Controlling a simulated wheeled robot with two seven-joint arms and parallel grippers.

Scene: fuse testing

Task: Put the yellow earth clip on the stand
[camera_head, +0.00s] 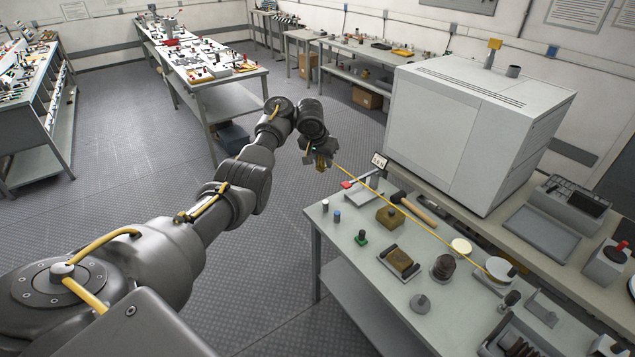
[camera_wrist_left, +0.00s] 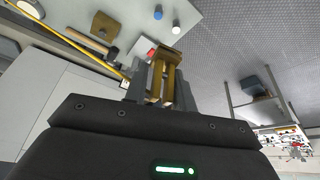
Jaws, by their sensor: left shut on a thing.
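My left gripper (camera_head: 322,161) is raised in the air off the far left corner of the workbench (camera_head: 330,222). It is shut on the yellow-brown earth clip (camera_wrist_left: 160,76), which sticks out between the fingers in the left wrist view. A yellow cable (camera_head: 430,228) stretches from the clip across the bench to a round reel-like piece (camera_head: 498,268). A grey post with a yellow block on top (camera_head: 494,46) stands by the large cabinet; I cannot tell whether this is the stand. My right gripper is out of view.
The bench holds a mallet (camera_head: 419,211), a brass block (camera_head: 390,217), a dark ribbed insulator (camera_head: 443,267) and several small parts. A large grey cabinet (camera_head: 470,130) stands behind it. Open floor (camera_head: 120,170) lies to the left, with other tables farther back.

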